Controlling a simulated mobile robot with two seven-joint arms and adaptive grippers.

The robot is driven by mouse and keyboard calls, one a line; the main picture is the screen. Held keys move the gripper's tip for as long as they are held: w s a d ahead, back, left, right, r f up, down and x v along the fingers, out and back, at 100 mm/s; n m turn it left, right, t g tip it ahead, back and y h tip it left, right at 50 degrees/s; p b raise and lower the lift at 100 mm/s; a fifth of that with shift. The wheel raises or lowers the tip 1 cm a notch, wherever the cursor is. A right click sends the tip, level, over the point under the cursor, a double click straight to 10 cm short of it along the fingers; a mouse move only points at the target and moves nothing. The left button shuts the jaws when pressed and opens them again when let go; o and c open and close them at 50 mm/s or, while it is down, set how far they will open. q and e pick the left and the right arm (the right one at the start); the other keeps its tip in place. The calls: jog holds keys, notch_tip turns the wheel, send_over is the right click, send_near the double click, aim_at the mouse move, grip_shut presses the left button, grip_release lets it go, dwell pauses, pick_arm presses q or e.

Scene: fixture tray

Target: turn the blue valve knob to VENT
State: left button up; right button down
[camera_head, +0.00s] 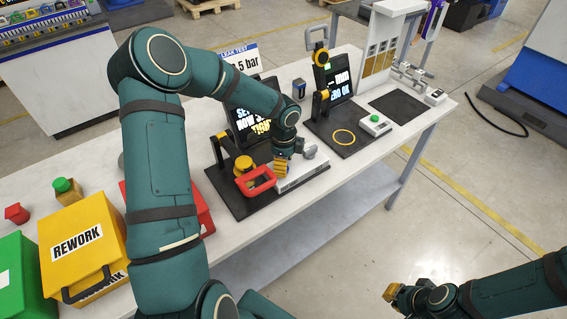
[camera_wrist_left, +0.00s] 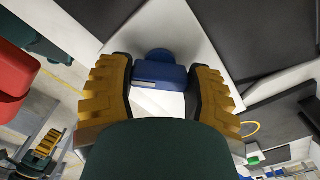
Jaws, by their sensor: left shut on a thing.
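The blue valve knob (camera_wrist_left: 160,75) shows in the left wrist view as a blue bar with a round part behind it, on a pale surface. My left gripper (camera_wrist_left: 160,88) has one yellow finger on each side of the knob and is shut on it. In the head view my left gripper (camera_head: 281,167) is down at the white fixture block (camera_head: 303,172), and it hides the knob there. No VENT marking can be read in either view. My right gripper (camera_head: 393,293) is low at the right of the head view, away from the bench; its fingers are too small to judge.
A red handle (camera_head: 256,181) and a yellow part stand close left of my left gripper on a black fixture base (camera_head: 228,201). A screen (camera_head: 243,120) stands behind. A yellow REWORK box (camera_head: 84,236) is at the left. A second black fixture (camera_head: 352,136) is to the right.

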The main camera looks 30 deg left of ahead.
pick_arm(q)
jog(key=n+b, duration=0.2)
jog(key=n, duration=0.2)
jog(key=shift+w+n+b, duration=0.1)
jog(key=shift+n+b, duration=0.25)
jog(key=shift+n, duration=0.05)
jog(key=n+b, duration=0.2)
jog(key=n, duration=0.2)
jog(key=shift+r+n, duration=0.1)
jog(key=shift+n, duration=0.3)
jog(key=o, duration=1.2)
notch_tip(320, 180, up, 12)
dwell(0.4)
